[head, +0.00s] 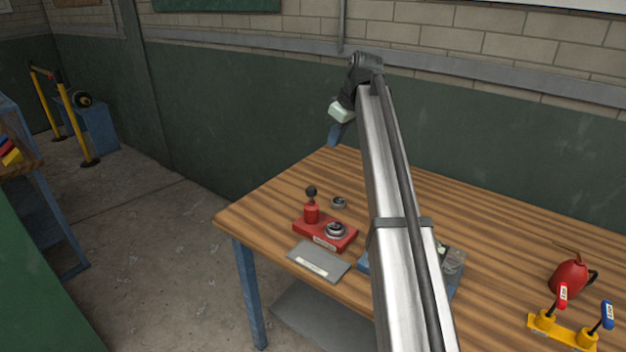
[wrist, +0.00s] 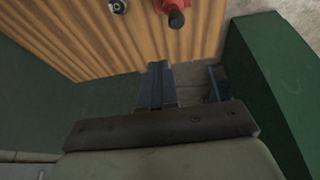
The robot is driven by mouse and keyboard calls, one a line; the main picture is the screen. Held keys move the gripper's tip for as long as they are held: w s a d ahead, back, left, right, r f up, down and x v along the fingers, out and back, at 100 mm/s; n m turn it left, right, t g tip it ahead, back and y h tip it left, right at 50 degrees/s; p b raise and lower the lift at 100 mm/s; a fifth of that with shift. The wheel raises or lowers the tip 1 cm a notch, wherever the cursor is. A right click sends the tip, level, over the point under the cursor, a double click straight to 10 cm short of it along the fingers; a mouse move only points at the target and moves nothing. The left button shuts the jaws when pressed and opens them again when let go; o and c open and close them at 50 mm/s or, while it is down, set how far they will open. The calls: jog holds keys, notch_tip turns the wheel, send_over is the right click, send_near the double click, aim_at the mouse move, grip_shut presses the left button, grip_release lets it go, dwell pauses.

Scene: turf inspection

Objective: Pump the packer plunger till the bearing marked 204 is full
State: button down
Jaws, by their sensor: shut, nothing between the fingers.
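The red packer (head: 325,232) stands near the left end of the wooden table. Its plunger (head: 311,192) has a black ball knob and stands upright; the knob also shows at the top of the wrist view (wrist: 176,19). One bearing (head: 337,230) sits on the packer's base. A second bearing (head: 339,202) lies on the table behind it and shows in the wrist view (wrist: 117,6). I cannot read a 204 mark on either, nor see how full they are. My gripper (head: 335,134) is shut and empty, raised above the table's back edge, apart from the packer; its blue fingers show in the wrist view (wrist: 158,85).
A grey labelled plate (head: 319,260) lies in front of the packer. A blue-edged item (head: 451,266) is partly hidden behind my arm. A red oil can (head: 569,276) and a yellow base with red and blue handles (head: 561,333) stand at right. A green wall runs behind the table.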

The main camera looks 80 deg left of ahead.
jog(key=shift+s+d+r+n+h, duration=0.15)
jog(key=shift+s+h, duration=0.1)
jog(key=shift+s, duration=0.75)
jog(key=shift+s+d+f+n+h, duration=0.15)
jog(key=shift+s+h, duration=0.1)
jog(key=shift+s, duration=0.7)
send_over(312, 189)
notch_tip(312, 189, down, 11)
jog(key=shift+w+f, duration=0.1)
jog(key=shift+w, duration=0.05)
jog(key=shift+f, duration=1.1)
jog(key=shift+f, duration=1.15)
